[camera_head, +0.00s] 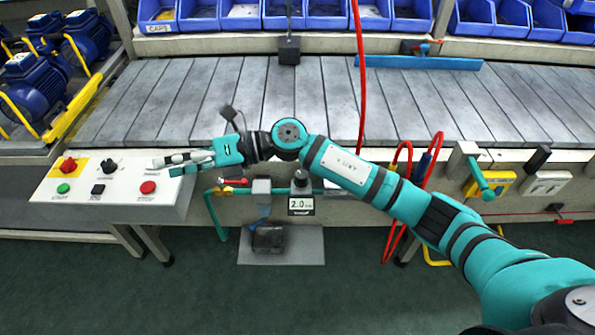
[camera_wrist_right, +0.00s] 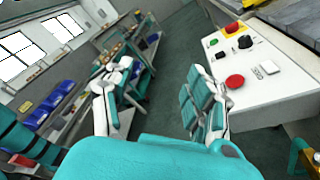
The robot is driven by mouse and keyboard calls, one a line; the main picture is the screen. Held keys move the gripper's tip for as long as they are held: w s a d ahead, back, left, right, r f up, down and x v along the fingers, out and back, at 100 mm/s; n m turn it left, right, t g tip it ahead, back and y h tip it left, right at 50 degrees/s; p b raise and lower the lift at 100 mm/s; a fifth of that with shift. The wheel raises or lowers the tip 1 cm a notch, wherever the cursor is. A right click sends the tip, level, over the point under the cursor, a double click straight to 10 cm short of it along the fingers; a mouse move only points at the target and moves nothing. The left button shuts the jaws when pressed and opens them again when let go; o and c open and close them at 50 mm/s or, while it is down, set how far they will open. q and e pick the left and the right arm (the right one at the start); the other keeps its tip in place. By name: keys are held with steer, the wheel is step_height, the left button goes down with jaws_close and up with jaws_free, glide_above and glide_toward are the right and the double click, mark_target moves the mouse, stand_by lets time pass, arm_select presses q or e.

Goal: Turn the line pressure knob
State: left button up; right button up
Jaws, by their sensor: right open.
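A black knob (camera_head: 301,179) stands above a small display reading 2.0 (camera_head: 301,205) on the front of the line; it appears to be the line pressure knob, but no label is readable. My right gripper (camera_head: 166,165) is open, with its fingers pointing left over the right part of the white control box (camera_head: 120,206). It is to the left of the knob and apart from it. The right wrist view shows the open fingers with nothing between them (camera_wrist_right: 155,100). My left gripper is in neither view.
The control box carries a red knob (camera_head: 68,165), a black knob (camera_head: 108,167), a green button (camera_head: 63,188) and a red button (camera_head: 148,187). A red hose (camera_head: 361,80) hangs over the slatted conveyor (camera_head: 200,85). Blue motors (camera_head: 35,85) stand left.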

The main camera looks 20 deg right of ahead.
steer(key=d+f+n+g+h, duration=0.2)
steer(key=d+f+n+h, duration=0.1)
steer(key=n+h, duration=0.35)
steer(key=h, duration=1.1)
glide_toward(301, 174)
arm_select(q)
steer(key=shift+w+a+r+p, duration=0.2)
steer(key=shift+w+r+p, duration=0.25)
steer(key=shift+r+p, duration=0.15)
arm_select(e)
steer(key=shift+m+t, duration=0.25)
steer(key=shift+t, duration=0.15)
steer(key=f, duration=0.9)
steer(key=shift+s+d+f, duration=0.2)
steer(key=shift+s+f, duration=0.1)
steer(key=shift+s, duration=0.05)
steer(key=c, duration=1.1)
